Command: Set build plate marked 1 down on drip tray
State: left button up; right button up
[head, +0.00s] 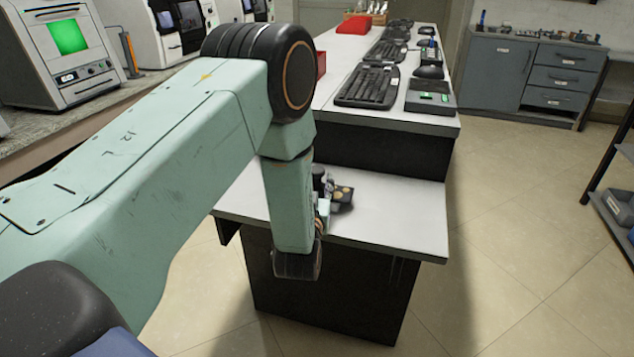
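My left arm reaches in from the left and over the low white bench. Its gripper (328,188) is mostly hidden behind my own wrist link, above or at the bench top. I cannot tell whether it is open or shut. A small dark piece with round tan spots (343,195) shows just beside it; I cannot tell what it is or whether it is held. I cannot make out a build plate marked 1 or a drip tray; my arm covers part of the bench. My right gripper is out of view.
The low white bench (400,215) is bare to the right of my gripper. A higher counter behind holds keyboards (368,86), a device with a green display (430,96) and red bins (354,24). Machines (62,50) line the left counter. The right floor is open, with a shelf rack (622,150) at the edge.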

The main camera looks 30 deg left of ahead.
pick_arm(q)
jog(key=shift+o, duration=0.2)
jog(key=shift+w+a+f, duration=0.3)
jog(key=shift+w+f, duration=0.1)
jog(key=shift+w, duration=0.05)
jog(key=v, duration=1.3)
jog(key=s+d+f+m+g+h, duration=0.2)
jog(key=s+f+g+h, duration=0.3)
jog(key=s+f+g, duration=0.7)
jog(key=s+d+f, duration=0.1)
jog(key=s+f, duration=0.5)
jog(key=f, duration=0.1)
jog(key=shift+s+d+f+m, duration=0.15)
jog(key=shift+s+f+m, duration=0.15)
jog(key=shift+o, duration=0.5)
jog(key=s+d+f+m+g+h, duration=0.1)
jog(key=s+g, duration=0.4)
jog(key=s, duration=0.6)
jog(key=shift+d+h, duration=0.5)
jog(key=shift+d, duration=0.2)
jog(key=shift+w+f, duration=0.1)
jog(key=shift+f, duration=0.1)
